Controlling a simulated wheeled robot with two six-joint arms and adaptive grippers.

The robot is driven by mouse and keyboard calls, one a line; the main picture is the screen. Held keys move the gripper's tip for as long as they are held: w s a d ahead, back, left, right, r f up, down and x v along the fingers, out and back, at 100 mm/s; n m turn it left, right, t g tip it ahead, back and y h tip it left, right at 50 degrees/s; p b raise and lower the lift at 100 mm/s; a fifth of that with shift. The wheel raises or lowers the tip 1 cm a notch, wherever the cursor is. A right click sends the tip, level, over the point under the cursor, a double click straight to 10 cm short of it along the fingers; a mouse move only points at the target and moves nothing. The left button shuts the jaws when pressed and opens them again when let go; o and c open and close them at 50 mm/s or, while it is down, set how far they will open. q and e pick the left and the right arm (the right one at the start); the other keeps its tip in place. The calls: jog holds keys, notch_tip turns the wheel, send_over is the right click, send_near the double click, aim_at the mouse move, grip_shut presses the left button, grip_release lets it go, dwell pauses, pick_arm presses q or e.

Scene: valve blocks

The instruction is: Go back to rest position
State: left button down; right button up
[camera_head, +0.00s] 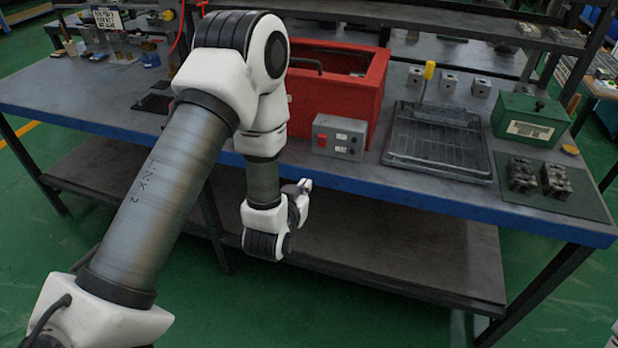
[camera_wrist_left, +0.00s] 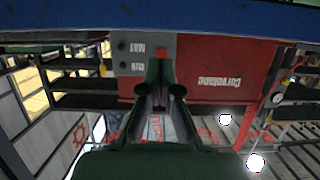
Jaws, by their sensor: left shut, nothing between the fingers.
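My left arm comes in from the left and bends down in front of the workbench (camera_head: 420,198). My left gripper (camera_head: 304,187) is small and partly hidden by its wrist in the head view, close to the bench's blue front edge. In the left wrist view the dark gripper fingers (camera_wrist_left: 158,103) are together with nothing between them. Beyond them is the grey control box (camera_wrist_left: 145,52) with its red button, beside the red box (camera_wrist_left: 215,85). My right gripper is not in view.
On the bench stand the red box (camera_head: 352,85), the control box (camera_head: 339,137), a black tray (camera_head: 438,140), a green box (camera_head: 530,118) and dark valve blocks (camera_head: 540,177) on a mat. A lower shelf (camera_head: 400,245) lies under the bench. Green floor is free in front.

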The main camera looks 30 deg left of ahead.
pick_arm(q)
jog(key=shift+f, duration=0.1)
dwell(0.3)
jog(key=s+d+f+m+g+h+p, duration=0.1)
jog(key=s+d+f+g+p, duration=0.1)
jog(key=s+f+g, duration=0.4)
jog(key=s+d+f+m+g+h+p, duration=0.1)
jog(key=s+d+f+p, duration=0.1)
jog(key=s+f, duration=0.7)
jog(key=s+d+f+g, duration=0.1)
jog(key=s+g, duration=0.2)
jog(key=s, duration=0.4)
jog(key=s+d+f+g+h, duration=0.1)
jog(key=s+f+g, duration=0.1)
jog(key=s+g, duration=0.2)
jog(key=s, duration=0.3)
jog(key=shift+d+f, duration=0.2)
jog(key=shift+f, duration=0.1)
